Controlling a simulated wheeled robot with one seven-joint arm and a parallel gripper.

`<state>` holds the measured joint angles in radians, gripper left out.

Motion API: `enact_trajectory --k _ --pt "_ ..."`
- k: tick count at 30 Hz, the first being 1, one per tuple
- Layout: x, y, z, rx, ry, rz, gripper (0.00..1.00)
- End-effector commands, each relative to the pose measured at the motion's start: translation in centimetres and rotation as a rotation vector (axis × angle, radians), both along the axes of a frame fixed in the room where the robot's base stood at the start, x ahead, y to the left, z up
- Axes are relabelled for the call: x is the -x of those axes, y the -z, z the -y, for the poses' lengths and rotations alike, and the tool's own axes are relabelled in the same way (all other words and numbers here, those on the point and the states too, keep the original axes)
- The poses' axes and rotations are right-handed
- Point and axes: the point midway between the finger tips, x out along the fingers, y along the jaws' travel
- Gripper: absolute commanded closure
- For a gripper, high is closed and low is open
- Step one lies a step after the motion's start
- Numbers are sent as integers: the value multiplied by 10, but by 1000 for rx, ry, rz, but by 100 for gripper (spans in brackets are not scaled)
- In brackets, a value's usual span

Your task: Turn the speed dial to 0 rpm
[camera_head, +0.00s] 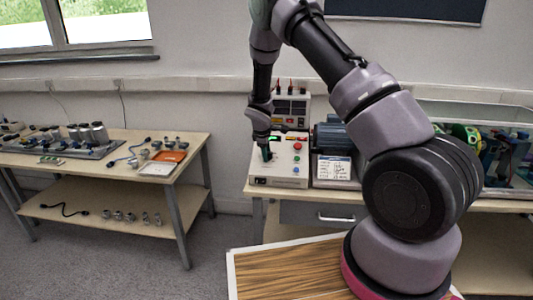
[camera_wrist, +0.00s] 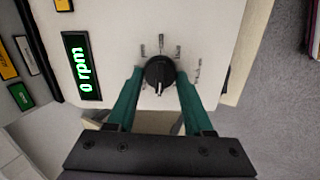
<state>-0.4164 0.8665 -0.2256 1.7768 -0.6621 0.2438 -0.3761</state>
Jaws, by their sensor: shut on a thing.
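The speed dial (camera_wrist: 159,73) is a round black knob with a pale pointer line, on the light face of a control box (camera_head: 289,167). In the wrist view, small printed marks sit around it. The green display (camera_wrist: 82,68) beside it reads "0 rpm". My gripper (camera_wrist: 158,76) has its two green fingers on either side of the dial, shut on it. In the head view my gripper (camera_head: 267,154) is over the top of the control box, and the dial is hidden there.
A motor (camera_head: 332,137) and a white label card (camera_head: 333,168) stand right of the box. A power supply (camera_head: 291,108) is behind it. A left table (camera_head: 110,172) holds sensors and an orange tray (camera_head: 170,156). Floor shows between the tables.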

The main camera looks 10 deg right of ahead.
Motion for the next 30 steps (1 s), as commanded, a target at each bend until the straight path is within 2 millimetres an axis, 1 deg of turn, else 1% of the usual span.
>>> enact_trajectory --k 18,24,30 --pt "2 1 0 232 -515 -75 100" --pt "3 1 1 289 -641 -95 100" --pt "3 1 1 328 -725 -107 100"
